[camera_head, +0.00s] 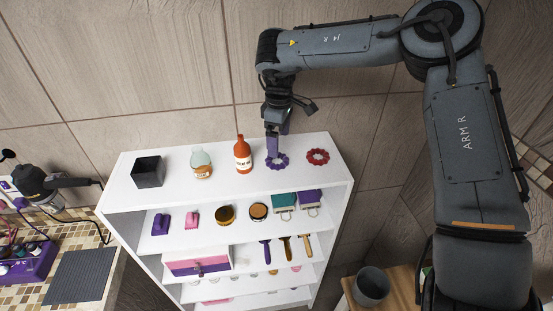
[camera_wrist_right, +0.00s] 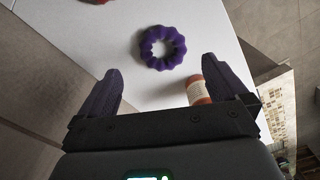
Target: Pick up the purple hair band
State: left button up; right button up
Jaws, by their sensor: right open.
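The purple hair band (camera_head: 278,161) lies flat on the white shelf's top, toward its right end. In the right wrist view the hair band (camera_wrist_right: 162,47) is a scalloped ring, beyond the fingertips and roughly centred between them. My right gripper (camera_head: 273,150) points down just above the band in the head view, its fingers partly covering it. In the wrist view my right gripper (camera_wrist_right: 158,85) is open, with nothing between its fingers. My left gripper is not visible in the head view.
A red hair band (camera_head: 318,157) lies just right of the purple one. An orange-red bottle (camera_head: 242,156) stands close on the left. A pale bottle (camera_head: 201,165) and a dark box (camera_head: 149,172) stand further left. The shelf's top (camera_head: 330,182) is bare in front.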

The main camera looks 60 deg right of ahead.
jog(key=shift+f, duration=0.75)
jog(key=shift+w+a+f+p, duration=0.15)
jog(key=shift+f+p, duration=0.2)
jog(key=shift+f, duration=0.65)
jog(key=shift+a+f+p, duration=0.1)
jog(key=shift+f+p, duration=0.25)
jog(key=shift+f, duration=1.3)
jog(key=c, duration=1)
